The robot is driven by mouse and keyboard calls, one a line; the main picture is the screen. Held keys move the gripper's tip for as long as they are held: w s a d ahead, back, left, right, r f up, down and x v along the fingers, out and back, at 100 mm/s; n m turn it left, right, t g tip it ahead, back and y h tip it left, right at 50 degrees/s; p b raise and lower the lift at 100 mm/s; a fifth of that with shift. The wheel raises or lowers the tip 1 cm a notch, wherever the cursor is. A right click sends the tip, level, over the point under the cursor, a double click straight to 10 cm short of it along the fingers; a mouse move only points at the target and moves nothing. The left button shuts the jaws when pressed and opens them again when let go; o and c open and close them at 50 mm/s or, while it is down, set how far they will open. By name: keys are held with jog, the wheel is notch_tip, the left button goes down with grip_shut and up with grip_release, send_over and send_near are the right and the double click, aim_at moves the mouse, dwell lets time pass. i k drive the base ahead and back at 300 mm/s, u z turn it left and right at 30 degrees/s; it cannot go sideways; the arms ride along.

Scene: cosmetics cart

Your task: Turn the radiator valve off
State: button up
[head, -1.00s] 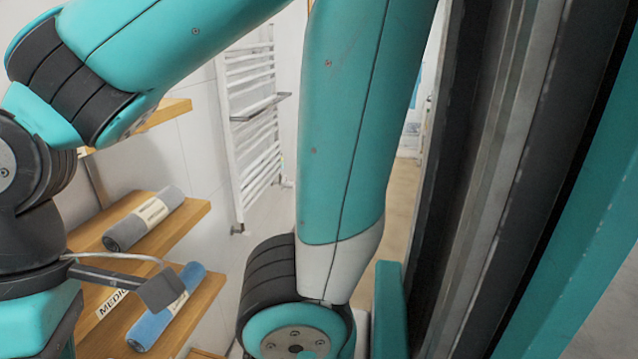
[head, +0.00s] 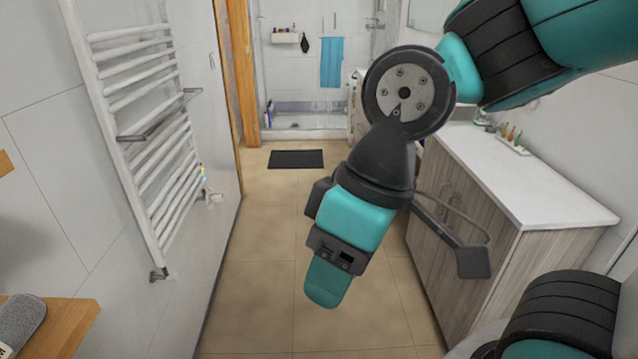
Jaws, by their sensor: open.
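The white ladder-shaped towel radiator (head: 139,137) is mounted on the left wall. A small white knob-like fitting (head: 214,197), which looks like the radiator valve, sticks out by its lower far corner. Small coloured marks (head: 203,176) show just above it. A dark fitting (head: 159,274) is at the radiator's lower near corner. My gripper (head: 328,285) is open and empty, pointing down over the floor in mid picture, right of the radiator and apart from it. It is seen nearly side-on, so the gap between its fingers is hidden.
A wooden shelf (head: 65,322) with a rolled grey towel (head: 18,318) is at the lower left. A wood-front cabinet with a white top (head: 535,185) stands at the right. Tiled floor (head: 255,290) is clear between them, with a dark mat (head: 296,159) farther back.

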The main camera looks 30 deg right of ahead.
aim_at(213, 197)
jog(key=z, duration=0.8)
jog(key=k, duration=1.3)
jog(key=u, duration=0.6)
jog(key=i, duration=1.8)
jog(key=z, duration=0.45)
jog(key=i, duration=1.9)
jog(key=z, duration=0.05)
